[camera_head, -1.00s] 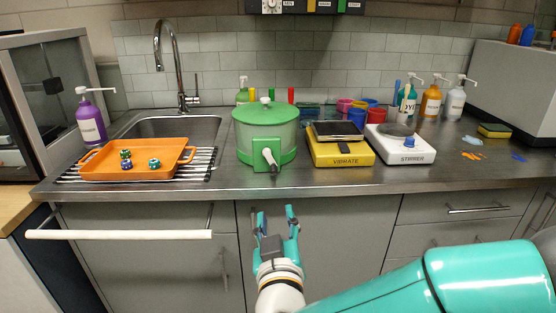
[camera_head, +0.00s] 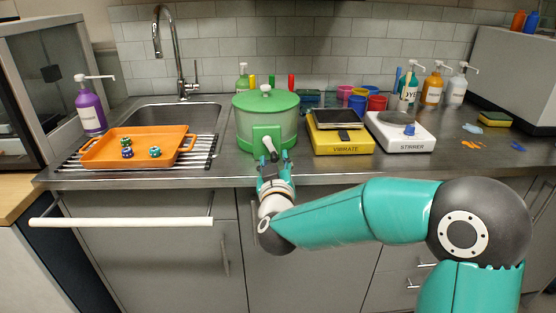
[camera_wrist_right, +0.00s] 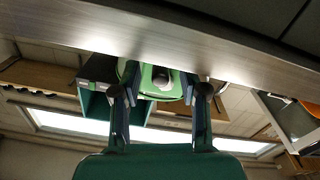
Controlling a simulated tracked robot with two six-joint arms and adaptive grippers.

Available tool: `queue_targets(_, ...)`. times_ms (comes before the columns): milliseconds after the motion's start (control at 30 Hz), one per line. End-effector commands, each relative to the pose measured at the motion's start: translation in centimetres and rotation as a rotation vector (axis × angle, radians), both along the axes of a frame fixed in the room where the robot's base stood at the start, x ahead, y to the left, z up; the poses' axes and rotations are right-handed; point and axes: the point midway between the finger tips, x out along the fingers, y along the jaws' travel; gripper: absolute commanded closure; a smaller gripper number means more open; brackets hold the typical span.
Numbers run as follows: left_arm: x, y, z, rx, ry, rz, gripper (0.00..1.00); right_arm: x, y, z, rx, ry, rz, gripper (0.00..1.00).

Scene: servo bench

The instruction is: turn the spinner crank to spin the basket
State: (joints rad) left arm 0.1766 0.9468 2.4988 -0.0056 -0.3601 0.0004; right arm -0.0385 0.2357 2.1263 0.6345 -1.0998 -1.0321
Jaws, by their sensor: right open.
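The green spinner (camera_head: 265,115) stands on the counter with its round lid on. Its crank (camera_head: 269,146), with a pale handle, is on the front face. My right gripper (camera_head: 271,167) is just below and in front of the crank, at the counter's front edge. In the right wrist view, the two fingers of my right gripper (camera_wrist_right: 160,92) are spread apart, with the round dark end of the crank (camera_wrist_right: 161,78) showing between them, ahead of the palm. I cannot tell whether a finger touches it. The basket inside is hard to make out. My left gripper is not in view.
The steel counter edge (camera_wrist_right: 160,35) runs close by the fingers in the wrist view. An orange tray (camera_head: 110,157) with dice lies left of the spinner. The yellow vibrate unit (camera_head: 345,143) and the white stirrer (camera_head: 405,140) stand to its right.

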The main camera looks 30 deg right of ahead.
Motion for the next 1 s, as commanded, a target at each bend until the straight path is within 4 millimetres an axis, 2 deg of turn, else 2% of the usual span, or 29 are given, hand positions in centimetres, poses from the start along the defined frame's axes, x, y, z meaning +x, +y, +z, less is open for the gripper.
queue_targets(367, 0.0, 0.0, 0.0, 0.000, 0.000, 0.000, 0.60, 0.6, -0.4, -0.1, 0.000, 0.001, 0.000, 0.57)
queue_targets(400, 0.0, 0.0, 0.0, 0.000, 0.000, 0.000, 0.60, 0.6, -0.4, -0.1, 0.000, 0.001, 0.000, 0.58)
queue_targets(667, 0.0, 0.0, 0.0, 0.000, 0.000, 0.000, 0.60, 0.6, -0.5, 0.0, 0.001, 0.001, 0.000, 1.00)
queue_targets(767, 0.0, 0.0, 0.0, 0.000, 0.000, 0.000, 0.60, 0.6, -0.5, 0.0, 0.000, 0.001, -0.001, 1.00)
queue_targets(800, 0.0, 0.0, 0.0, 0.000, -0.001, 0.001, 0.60, 0.5, -1.4, 0.0, 0.000, 0.001, -0.004, 1.00)
queue_targets(1000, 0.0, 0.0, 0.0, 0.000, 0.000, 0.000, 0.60, 0.5, -0.6, 0.0, 0.004, -0.003, -0.003, 1.00)
